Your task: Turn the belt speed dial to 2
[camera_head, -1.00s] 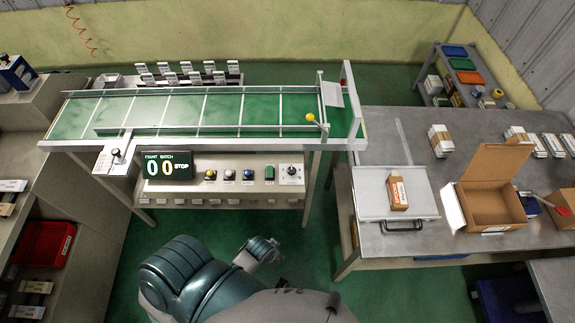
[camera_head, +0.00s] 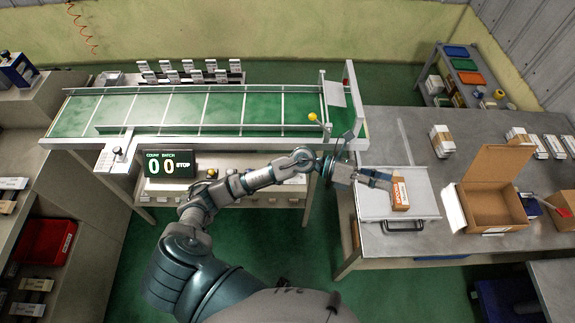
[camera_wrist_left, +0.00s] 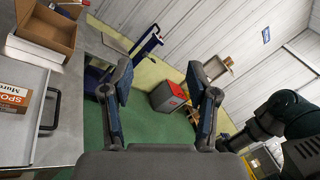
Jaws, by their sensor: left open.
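The control panel (camera_head: 160,190) hangs under the conveyor. The dial at its right end is hidden behind my left arm now. A dark knob (camera_head: 117,152) stands on a small plate at the conveyor's left end; I cannot read its marking. My right gripper is not in view.
The conveyor (camera_head: 180,112) runs above the panel, with a yellow-knobbed lever (camera_head: 313,117) at its right end. An open cardboard box (camera_head: 492,207) stands on the right table (camera_head: 385,130). The green floor (camera_head: 275,235) in front of the panel is clear.

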